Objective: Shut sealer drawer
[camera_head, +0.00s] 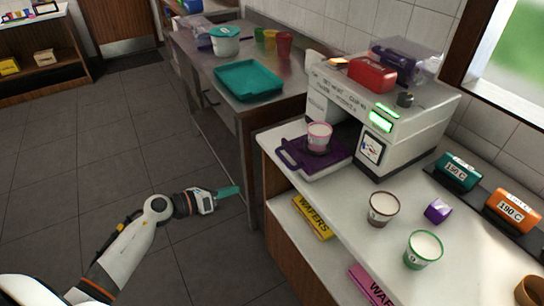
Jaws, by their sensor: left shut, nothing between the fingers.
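The white sealer machine (413,130) stands on the right counter, against the tiled wall. Its purple drawer (292,160) is pulled out to the front left, over the counter's edge area. A pink-rimmed cup (319,137) stands upright on the drawer. My left gripper (228,192) is shut and empty, with teal fingers. It hangs over the floor in front of the counter, to the left of and below the drawer, apart from it. My right gripper is not in view.
A brown-rimmed cup (383,208), a green-rimmed cup (423,249) and a purple block (438,210) stand on the right counter. A teal tray (248,80) lies on the back table. Wafer boxes sit on the shelf below. The floor at left is clear.

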